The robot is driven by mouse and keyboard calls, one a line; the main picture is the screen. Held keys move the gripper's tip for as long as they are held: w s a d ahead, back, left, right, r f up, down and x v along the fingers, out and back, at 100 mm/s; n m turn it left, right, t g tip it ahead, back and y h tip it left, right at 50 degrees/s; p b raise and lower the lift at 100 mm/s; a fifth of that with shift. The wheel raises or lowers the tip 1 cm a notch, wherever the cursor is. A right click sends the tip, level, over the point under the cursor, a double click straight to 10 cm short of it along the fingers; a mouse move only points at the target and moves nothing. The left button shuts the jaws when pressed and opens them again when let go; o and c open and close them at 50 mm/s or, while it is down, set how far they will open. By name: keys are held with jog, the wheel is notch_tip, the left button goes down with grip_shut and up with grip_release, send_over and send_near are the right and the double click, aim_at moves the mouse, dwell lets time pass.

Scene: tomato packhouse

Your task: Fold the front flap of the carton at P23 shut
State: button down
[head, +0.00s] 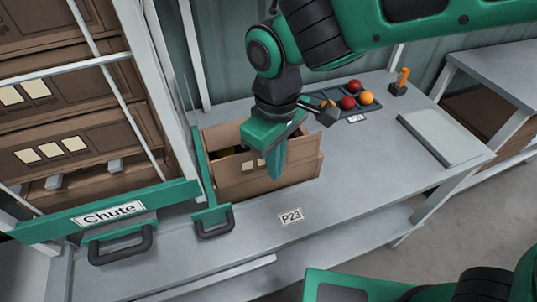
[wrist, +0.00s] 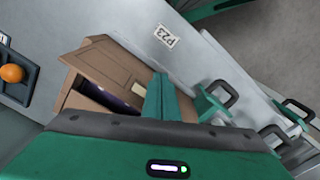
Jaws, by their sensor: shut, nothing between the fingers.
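The brown cardboard carton (head: 300,173) stands on the grey bench behind the P23 label (head: 290,216). Its top is at least partly open, and pale patches mark its front side. In the wrist view the carton (wrist: 98,60) shows a dark purple thing (wrist: 115,97) inside. A brown panel stands along the front side; I cannot tell where wall ends and flap begins. My gripper (head: 274,172) is shut and empty, pointing down at the carton's front side and hiding part of it. Its fingers also show in the wrist view (wrist: 160,97). I cannot tell whether they touch the cardboard.
A green-framed chute (head: 110,212) with stacked cartons stands left, close to the carton. A dark tray (head: 350,112) of red and orange tomatoes lies behind it to the right. A grey panel (head: 425,135) lies on the right of the bench. The bench front is clear.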

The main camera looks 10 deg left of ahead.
jog(key=w+a+f, duration=0.3)
jog(key=w+a, duration=0.1)
jog(key=w, duration=0.2)
jog(key=shift+w, duration=0.4)
dwell(1.6)
notch_tip(320, 180, up, 8)
dwell(0.9)
jog(key=shift+a, duration=0.1)
